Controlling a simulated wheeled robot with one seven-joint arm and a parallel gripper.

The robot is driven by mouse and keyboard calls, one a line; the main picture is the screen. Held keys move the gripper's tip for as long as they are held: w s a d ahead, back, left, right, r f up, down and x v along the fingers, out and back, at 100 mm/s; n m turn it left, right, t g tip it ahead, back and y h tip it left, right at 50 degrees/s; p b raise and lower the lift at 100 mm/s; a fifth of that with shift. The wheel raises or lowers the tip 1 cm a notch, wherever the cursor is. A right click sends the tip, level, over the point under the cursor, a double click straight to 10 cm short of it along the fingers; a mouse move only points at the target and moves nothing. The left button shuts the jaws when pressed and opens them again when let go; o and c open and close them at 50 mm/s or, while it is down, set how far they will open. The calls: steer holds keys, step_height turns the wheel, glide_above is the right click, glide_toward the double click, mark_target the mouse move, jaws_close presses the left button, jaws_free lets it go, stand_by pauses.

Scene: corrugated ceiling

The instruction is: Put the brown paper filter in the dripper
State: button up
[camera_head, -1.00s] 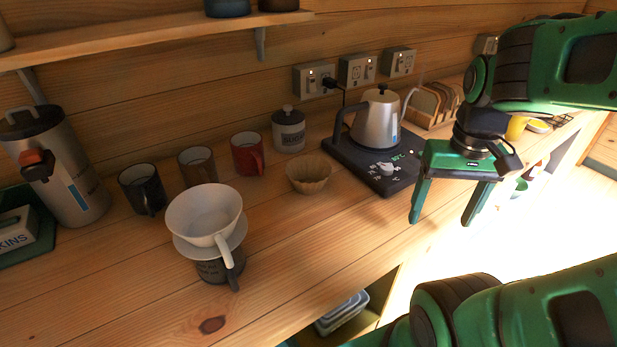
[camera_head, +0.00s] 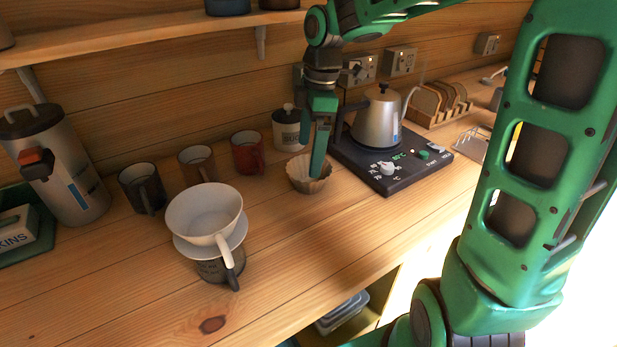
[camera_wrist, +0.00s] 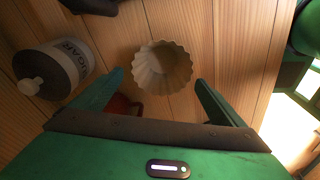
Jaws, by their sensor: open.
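The brown paper filter (camera_head: 298,175) is a fluted cup standing on the wooden counter; its open top shows in the wrist view (camera_wrist: 162,67). The white dripper (camera_head: 203,212) sits on a dark mug (camera_head: 214,270) at the front left, and its bowl looks empty. My gripper (camera_head: 318,172) is open, fingers pointing down at the filter. One finger overlaps the filter in the head view. In the wrist view, my gripper (camera_wrist: 160,78) has its fingertips to either side of the filter, holding nothing. I cannot tell whether a finger touches it.
A sugar jar (camera_head: 291,130) and a red mug (camera_head: 247,153) stand close to the filter. A brown mug (camera_head: 197,165) and a black mug (camera_head: 142,188) stand behind the dripper. A kettle (camera_head: 377,122) on its dark base (camera_head: 400,180) is on the right. The counter in front of the filter is clear.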

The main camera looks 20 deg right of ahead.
steer(key=shift+a+f, duration=0.15)
steer(key=shift+f, duration=3.35)
steer(key=c, duration=1)
steer(key=shift+c, duration=0.2)
steer(key=shift+r, duration=0.55)
steer(key=r, duration=0.2)
steer(key=a+r, duration=0.1)
steer(key=shift+s+a+r, duration=0.1)
steer(key=shift+s+r, duration=0.1)
steer(key=shift+r, duration=0.2)
steer(key=s+a+r, duration=0.3)
steer(key=a+r, duration=0.3)
steer(key=a, duration=0.3)
steer(key=shift+s+a, duration=0.3)
steer(key=shift+a, duration=0.1)
